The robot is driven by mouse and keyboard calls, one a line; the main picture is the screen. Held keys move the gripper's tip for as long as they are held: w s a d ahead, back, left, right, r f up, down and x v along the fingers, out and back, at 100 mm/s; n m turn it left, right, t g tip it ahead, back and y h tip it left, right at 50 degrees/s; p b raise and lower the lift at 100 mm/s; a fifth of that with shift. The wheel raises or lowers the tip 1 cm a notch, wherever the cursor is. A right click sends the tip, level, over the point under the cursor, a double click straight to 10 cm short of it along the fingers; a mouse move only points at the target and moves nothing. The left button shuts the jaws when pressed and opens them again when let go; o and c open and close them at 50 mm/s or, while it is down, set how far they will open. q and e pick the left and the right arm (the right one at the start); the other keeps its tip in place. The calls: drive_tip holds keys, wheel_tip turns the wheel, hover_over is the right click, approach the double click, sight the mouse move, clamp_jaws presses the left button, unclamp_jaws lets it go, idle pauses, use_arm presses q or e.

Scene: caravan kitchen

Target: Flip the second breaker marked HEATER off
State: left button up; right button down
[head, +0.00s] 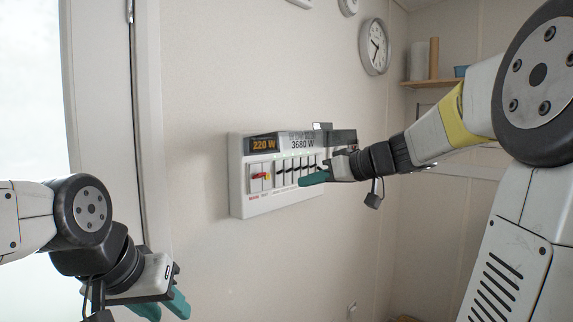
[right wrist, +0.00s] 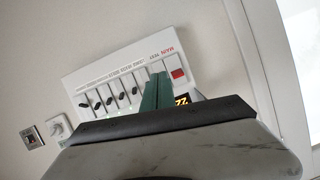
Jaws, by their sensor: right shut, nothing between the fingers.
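The white breaker panel (head: 237,182) is on the wall in the middle of the head view; it also shows upside down in the right wrist view (right wrist: 85,72). It has a red main switch (head: 261,176) at its left and a row of black levers (head: 281,168). The labels are too small to tell which breaker is marked HEATER. My right gripper (head: 303,182) is shut and empty in front of the right part of the row; its teal fingers (right wrist: 156,92) hide some levers in the wrist view. Contact cannot be told. My left gripper (head: 166,310) is open and empty, low at the left.
A round clock (head: 375,47) hangs above right, near a shelf (head: 433,83). A bright window or door (head: 32,80) is at the left.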

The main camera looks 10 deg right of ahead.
sight(287, 164)
drive_tip(key=w+d+r+n+t, duration=0.1)
drive_tip(key=w+d+r+t, duration=0.1)
drive_tip(key=w, duration=0.4)
drive_tip(key=d+r, duration=0.1)
drive_tip(key=d, duration=0.1)
drive_tip(key=shift+w+d+r+t, duration=0.2)
drive_tip(key=shift+d+r+t, duration=0.15)
drive_tip(key=shift+d+t, duration=0.05)
drive_tip(key=x, duration=1)
drive_tip(key=shift+s+a+r, duration=0.1)
drive_tip(key=shift+a, duration=0.1)
drive_tip(key=shift+d+y, duration=0.1)
drive_tip(key=shift+y, duration=0.2)
